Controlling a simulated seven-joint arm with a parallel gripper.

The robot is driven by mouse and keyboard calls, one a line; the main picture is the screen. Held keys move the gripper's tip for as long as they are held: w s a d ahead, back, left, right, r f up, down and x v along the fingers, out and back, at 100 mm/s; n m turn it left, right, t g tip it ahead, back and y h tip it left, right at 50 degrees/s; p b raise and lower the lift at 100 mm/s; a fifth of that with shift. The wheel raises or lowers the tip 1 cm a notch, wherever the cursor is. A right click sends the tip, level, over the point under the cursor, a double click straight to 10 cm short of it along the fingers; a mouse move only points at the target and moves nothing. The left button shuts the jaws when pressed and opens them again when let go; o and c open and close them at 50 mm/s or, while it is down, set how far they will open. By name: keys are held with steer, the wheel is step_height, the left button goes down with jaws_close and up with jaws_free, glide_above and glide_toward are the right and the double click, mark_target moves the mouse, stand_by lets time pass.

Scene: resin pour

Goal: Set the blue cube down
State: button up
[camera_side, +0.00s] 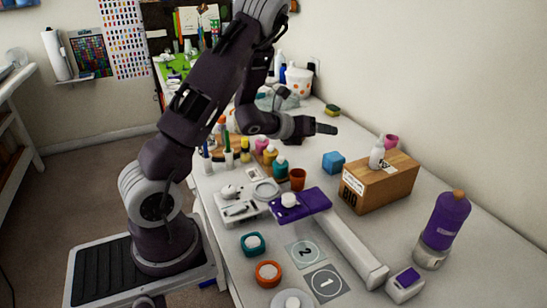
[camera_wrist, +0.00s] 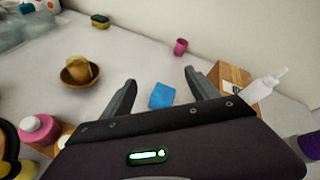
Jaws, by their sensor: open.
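The blue cube (camera_side: 333,161) rests on the white table, left of the cardboard box, in the side view. In the wrist view the blue cube (camera_wrist: 162,95) shows beyond and between the two fingers. My gripper (camera_side: 326,128) is above the table and above the cube in the side view, apart from it. In the wrist view my gripper (camera_wrist: 160,88) has its fingers spread wide with nothing held between them.
A cardboard box (camera_side: 380,182) with a white bottle (camera_side: 377,153) stands right of the cube. A pink cup (camera_wrist: 180,47) and a brown bowl (camera_wrist: 79,73) stand farther back. A purple bottle (camera_side: 446,220) is at the right. Table around the cube's back is clear.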

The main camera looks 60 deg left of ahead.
steer(key=s+d+r+n+g, duration=0.2)
steer(key=s+d+r+n, duration=0.3)
steer(key=n, duration=0.3)
steer(key=s+d+r+n+g, duration=0.1)
steer(key=s+d+r+n, duration=0.25)
steer(key=r+n, duration=0.45)
steer(key=s+d+n+g+h, duration=0.1)
steer(key=s+d+n+g, duration=0.1)
steer(key=s+d+n, duration=0.6)
steer(key=s+d, duration=0.1)
steer(key=s, duration=0.1)
steer(key=shift+s+d+r+h, duration=0.2)
steer(key=shift+s+d+h, duration=0.2)
steer(key=shift+o, duration=0.4)
steer(key=s+d+f+n+g+h, duration=0.1)
steer(key=s+d+n, duration=0.3)
steer(key=s, duration=0.5)
steer(key=shift+s+d+g, duration=0.4)
steer(key=shift+d+g, duration=0.15)
steer(key=shift+g, duration=0.05)
